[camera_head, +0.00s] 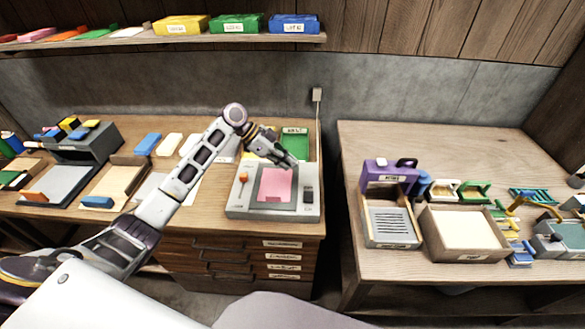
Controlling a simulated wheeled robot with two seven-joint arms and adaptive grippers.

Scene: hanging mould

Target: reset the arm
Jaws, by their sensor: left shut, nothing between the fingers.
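My left arm comes in from the lower left and reaches up over the left desk. My left gripper (284,159) is shut and empty. It is at the upper edge of a grey device (238,207) that has a pink sheet (275,186) on its top. I cannot tell whether the fingertips touch the device. An orange-topped lever (243,178) and a dark switch (308,196) sit on the device. My right gripper is not in view.
A green tray (295,142) lies behind the device. A shelf (150,40) above holds coloured boxes. The left desk also bears trays and blocks. Across a gap, the right table (400,140) holds a purple-backed unit (388,177), a wooden tray (462,251) and small coloured items; its back is clear.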

